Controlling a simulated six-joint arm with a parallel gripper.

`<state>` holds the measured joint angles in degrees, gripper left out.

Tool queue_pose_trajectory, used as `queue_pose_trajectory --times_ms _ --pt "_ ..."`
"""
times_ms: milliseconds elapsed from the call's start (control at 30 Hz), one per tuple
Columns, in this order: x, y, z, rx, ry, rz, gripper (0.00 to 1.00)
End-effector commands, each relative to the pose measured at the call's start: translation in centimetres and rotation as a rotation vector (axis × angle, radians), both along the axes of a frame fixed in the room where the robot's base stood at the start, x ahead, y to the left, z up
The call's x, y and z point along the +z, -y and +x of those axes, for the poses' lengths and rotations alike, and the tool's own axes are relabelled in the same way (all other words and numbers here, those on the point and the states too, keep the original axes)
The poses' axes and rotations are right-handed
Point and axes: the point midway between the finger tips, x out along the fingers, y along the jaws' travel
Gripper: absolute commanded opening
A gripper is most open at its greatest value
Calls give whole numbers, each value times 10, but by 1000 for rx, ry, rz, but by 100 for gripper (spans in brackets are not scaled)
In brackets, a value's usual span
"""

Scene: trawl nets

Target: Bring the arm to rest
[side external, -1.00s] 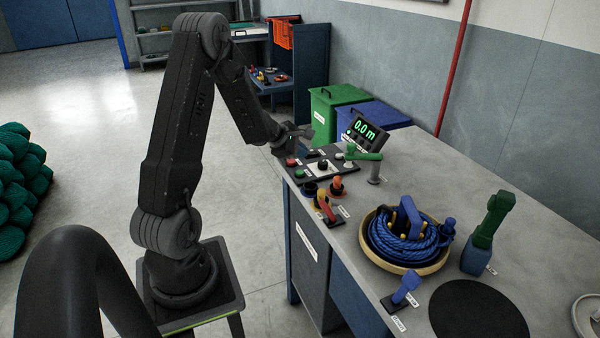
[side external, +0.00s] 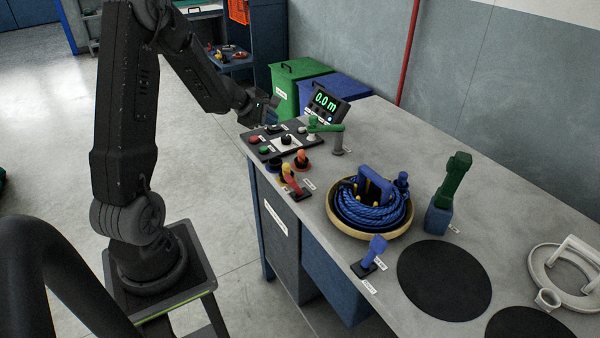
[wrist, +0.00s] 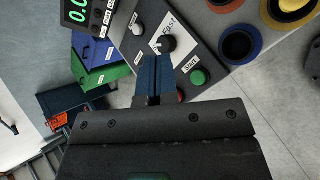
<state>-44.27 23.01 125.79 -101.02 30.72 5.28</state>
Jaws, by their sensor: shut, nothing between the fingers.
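My gripper (side external: 270,112) is at the end of my bent arm, just above the back left part of a dark control panel (side external: 274,157) on the bench. In the wrist view, my gripper's fingers (wrist: 152,72) are closed together with nothing between them. They point over the control panel (wrist: 212,54), near its black knob (wrist: 166,44) and green Start button (wrist: 198,77). I cannot tell how far above the panel the fingertips are. Part of a red button shows beside the fingers.
A display (side external: 326,104) reading 0.0 m stands behind the panel. A green lever (side external: 326,127), a tub of blue rope (side external: 372,212), a green-handled tool (side external: 454,182) and a blue joystick (side external: 375,250) are on the bench. Green (side external: 298,85) and blue (side external: 335,88) bins stand behind.

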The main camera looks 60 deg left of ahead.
Motion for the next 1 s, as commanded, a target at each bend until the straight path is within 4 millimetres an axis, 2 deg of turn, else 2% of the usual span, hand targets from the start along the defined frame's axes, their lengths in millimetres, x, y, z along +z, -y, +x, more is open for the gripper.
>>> queue_pose_trajectory --times_ms 33,67,100,233,333,400,500,633,700,800,900,1000 --pt "20 23 10 -98 17 44 0" --pt "31 39 14 -163 23 73 0" --pt "46 62 18 -260 31 116 0" --pt "92 147 16 -605 50 281 0" --pt "118 212 -4 -878 50 429 0" --pt "130 251 -26 -1060 42 542 0" --pt "141 293 -66 -1298 19 717 0" --pt "145 324 -119 -1556 -34 962 0" --pt "144 330 -143 -1657 -69 1086 0" --pt "143 330 -168 -1752 -117 1237 0" --pt "142 327 -182 -1802 -153 1336 0" --pt "141 324 -188 -1822 -175 1384 0"
